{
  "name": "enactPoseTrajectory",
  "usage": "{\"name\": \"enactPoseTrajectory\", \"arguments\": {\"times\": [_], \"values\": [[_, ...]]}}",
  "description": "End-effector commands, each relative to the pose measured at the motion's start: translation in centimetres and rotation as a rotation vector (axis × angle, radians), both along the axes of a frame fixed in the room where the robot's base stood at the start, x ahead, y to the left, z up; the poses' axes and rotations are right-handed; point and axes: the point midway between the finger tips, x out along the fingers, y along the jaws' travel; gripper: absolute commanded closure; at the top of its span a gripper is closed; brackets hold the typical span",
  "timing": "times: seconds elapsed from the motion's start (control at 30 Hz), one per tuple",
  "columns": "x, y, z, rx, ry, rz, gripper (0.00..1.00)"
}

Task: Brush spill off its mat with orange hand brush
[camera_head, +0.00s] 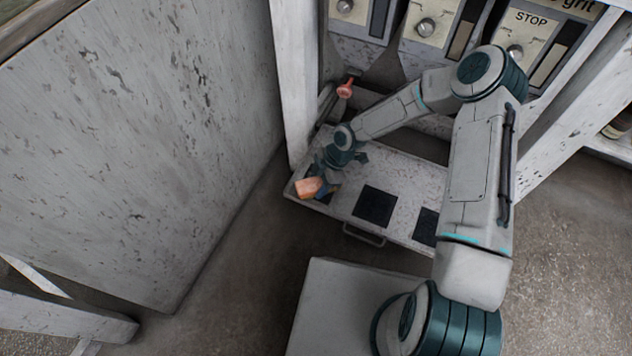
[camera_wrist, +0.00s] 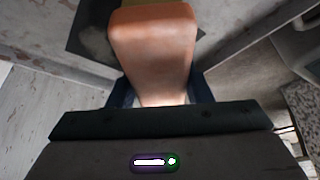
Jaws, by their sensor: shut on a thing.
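My gripper (camera_head: 325,172) is shut on the orange hand brush (camera_head: 309,188) at the left end of a pale speckled tray. In the wrist view the brush (camera_wrist: 153,48) fills the upper middle, held between the dark fingers, with a strip of yellowish bristles at its far end. A dark mat (camera_wrist: 84,38) lies beyond and partly under the brush. A greyish patch of spill (camera_wrist: 95,42) shows on that mat, left of the brush. I cannot tell whether the bristles touch the mat. In the head view my gripper and the brush hide most of this mat.
The tray (camera_head: 400,172) has a front handle (camera_head: 364,235) and two more dark mats, a middle one (camera_head: 375,206) and a right one (camera_head: 427,226). A red-topped object (camera_head: 345,88) stands behind it. A tall white panel (camera_head: 130,140) stands close on the left. White posts flank the tray.

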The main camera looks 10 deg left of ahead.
Motion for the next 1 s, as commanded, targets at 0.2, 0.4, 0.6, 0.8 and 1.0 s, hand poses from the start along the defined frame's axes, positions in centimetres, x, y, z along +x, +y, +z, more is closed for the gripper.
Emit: {"name": "enactPoseTrajectory", "arguments": {"times": [0.2,0.4,0.6,0.8,1.0], "values": [[0.4,-0.8,0.3,-0.002,0.002,-0.005,0.88],[0.9,-0.7,0.2,0.0,-0.001,-0.01,0.88],[2.5,0.4,0.1,0.009,0.0,-0.01,0.88],[4.1,1.6,0.0,0.016,0.004,-0.009,0.88],[5.0,2.1,0.1,0.02,0.007,-0.008,0.88]]}}
